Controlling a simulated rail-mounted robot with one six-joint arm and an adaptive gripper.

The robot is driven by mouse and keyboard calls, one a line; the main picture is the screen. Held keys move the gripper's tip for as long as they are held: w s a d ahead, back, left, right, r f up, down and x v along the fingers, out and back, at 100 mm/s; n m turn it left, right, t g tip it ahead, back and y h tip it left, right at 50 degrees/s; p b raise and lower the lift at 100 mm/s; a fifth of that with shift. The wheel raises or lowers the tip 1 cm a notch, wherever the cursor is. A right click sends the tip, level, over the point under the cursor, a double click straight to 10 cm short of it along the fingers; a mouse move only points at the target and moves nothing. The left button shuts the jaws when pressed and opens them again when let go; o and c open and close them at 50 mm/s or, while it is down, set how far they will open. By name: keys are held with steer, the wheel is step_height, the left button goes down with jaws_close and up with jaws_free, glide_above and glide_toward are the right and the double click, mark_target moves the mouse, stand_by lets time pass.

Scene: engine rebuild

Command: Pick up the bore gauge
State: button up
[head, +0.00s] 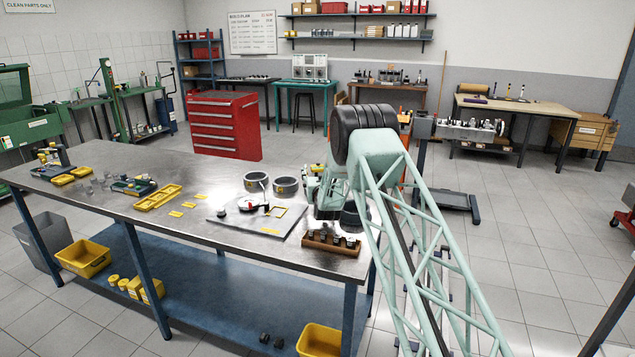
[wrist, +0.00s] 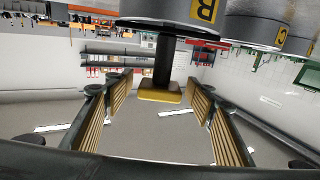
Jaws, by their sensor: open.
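A dark post ending in a yellow block (wrist: 160,93) shows between the fingers, not clasped. I cannot tell whether this post is part of the bore gauge. In the head view, a small dial-like item in white and red (head: 252,203) lies on a grey plate (head: 224,217) on the steel bench; it may be the bore gauge, but it is too small to be sure.
Two grey rings (head: 256,182) stand behind the plate; large labelled cylinders (wrist: 168,12) crowd the top of the wrist view. A wooden rack (head: 330,245) with several small parts sits at the bench's right front edge. Yellow trays (head: 158,197) lie left.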

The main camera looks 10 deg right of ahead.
steer(key=c, duration=1.6)
steer(key=shift+r, duration=0.15)
steer(key=shift+r+p, duration=0.6)
steer(key=shift+r, duration=4.3)
steer(key=shift+r, duration=0.2)
steer(key=shift+r, duration=0.3)
steer(key=shift+r+b, duration=0.3)
steer(key=shift+r, duration=0.05)
steer(key=shift+r, duration=0.6)
